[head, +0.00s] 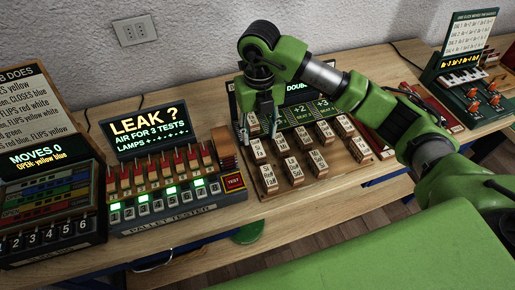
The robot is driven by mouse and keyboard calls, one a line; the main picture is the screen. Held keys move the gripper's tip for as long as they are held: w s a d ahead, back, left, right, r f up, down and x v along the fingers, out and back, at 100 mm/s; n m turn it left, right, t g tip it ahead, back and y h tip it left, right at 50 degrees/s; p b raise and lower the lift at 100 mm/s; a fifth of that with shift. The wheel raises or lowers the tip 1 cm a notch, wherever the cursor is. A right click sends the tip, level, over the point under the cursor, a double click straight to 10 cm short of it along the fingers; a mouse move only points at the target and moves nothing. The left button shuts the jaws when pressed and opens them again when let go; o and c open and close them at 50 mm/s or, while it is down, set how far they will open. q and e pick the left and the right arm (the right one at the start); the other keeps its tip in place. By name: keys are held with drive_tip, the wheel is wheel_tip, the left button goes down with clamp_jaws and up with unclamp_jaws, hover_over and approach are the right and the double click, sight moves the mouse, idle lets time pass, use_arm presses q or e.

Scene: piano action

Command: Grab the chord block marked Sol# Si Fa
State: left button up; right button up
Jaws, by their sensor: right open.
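Several wooden chord blocks with white labels stand in rows on a wooden board (306,183) in the middle of the head view. One is the front left block (268,178), with others beside it (293,169) (318,160). The labels are too small to read surely, so I cannot tell which block is marked Sol# Si Fa. My right gripper (260,126) points down over the back left of the board, fingers apart, near a block there (258,150). I cannot tell whether a block is between the fingers. My left gripper is not in view.
A dark screen (296,89) stands behind the blocks, partly hidden by my right arm. A pallet tester (170,212) stands close to the left, with a lit "LEAK ?" sign. Another console (465,75) is at the far right. The table front (290,222) is clear.

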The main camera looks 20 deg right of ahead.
sight(258, 148)
wheel_tip(258, 148, down, 2)
drive_tip(key=shift+w+f, duration=0.1)
drive_tip(key=shift+f, duration=0.05)
drive_tip(key=shift+w+f, duration=0.1)
drive_tip(key=shift+f, duration=0.15)
drive_tip(key=shift+s+a+f+p, duration=0.15)
drive_tip(key=shift+s+f+p, duration=0.05)
drive_tip(key=shift+f+p, duration=0.65)
wheel_tip(258, 148, down, 2)
drive_tip(key=shift+f+p, duration=0.25)
drive_tip(key=shift+p, duration=0.15)
drive_tip(key=shift+w+f, duration=0.1)
drive_tip(key=shift+f, duration=0.35)
drive_tip(key=shift+c, duration=0.4)
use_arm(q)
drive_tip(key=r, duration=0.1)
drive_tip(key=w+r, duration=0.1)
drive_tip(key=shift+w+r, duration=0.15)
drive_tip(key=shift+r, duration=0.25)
use_arm(e)
clamp_jaws()
